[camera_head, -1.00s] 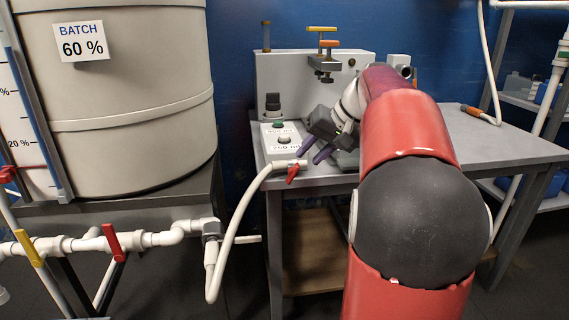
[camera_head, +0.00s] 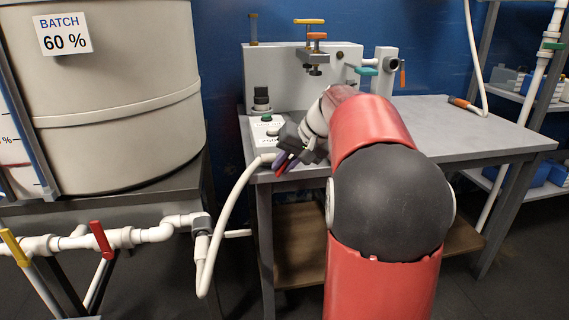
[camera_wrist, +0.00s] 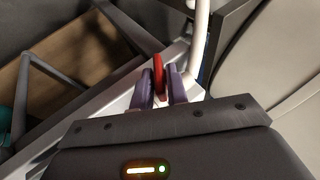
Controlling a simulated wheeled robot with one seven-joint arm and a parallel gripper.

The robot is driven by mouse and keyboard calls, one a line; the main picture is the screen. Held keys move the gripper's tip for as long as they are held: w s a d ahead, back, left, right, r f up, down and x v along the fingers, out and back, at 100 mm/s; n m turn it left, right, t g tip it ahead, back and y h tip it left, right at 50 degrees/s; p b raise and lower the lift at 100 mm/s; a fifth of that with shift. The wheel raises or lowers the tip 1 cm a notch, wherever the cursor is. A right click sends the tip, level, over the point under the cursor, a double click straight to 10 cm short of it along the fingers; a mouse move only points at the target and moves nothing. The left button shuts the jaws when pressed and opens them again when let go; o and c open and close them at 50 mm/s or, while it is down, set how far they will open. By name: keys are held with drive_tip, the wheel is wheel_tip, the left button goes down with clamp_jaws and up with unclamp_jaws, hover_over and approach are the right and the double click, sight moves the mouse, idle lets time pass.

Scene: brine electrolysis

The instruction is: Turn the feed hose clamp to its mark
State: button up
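The feed hose clamp has a red lever (camera_wrist: 158,75) that stands between my two purple fingers in the wrist view. The white hose (camera_head: 221,225) curves from the clamp to the pipework. The clamp's mark cannot be made out.
A control box (camera_head: 266,130) with a green button sits just behind my gripper. A grey bench unit (camera_head: 290,80) stands at the back of the table (camera_head: 455,130). The tank (camera_head: 115,100) and white pipes with valves are at left. The table's right side is mostly clear.

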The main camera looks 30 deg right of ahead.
clamp_jaws()
drive_tip(key=y+b, duration=0.1)
drive_tip(key=t+y+b, duration=0.1)
drive_tip(key=m+y+b, duration=0.1)
drive_tip(key=y, duration=0.1)
drive_tip(key=shift+d+f+t, duration=0.3)
drive_tip(key=shift+f+t, duration=0.1)
drive_tip(key=shift+m+t+y+b, duration=0.7)
drive_tip(key=shift+t+y+b, duration=0.3)
drive_tip(key=shift+y+b, duration=0.85)
drive_tip(key=shift+y, duration=0.35)
drive_tip(key=shift+o, duration=2)
unclamp_jaws()
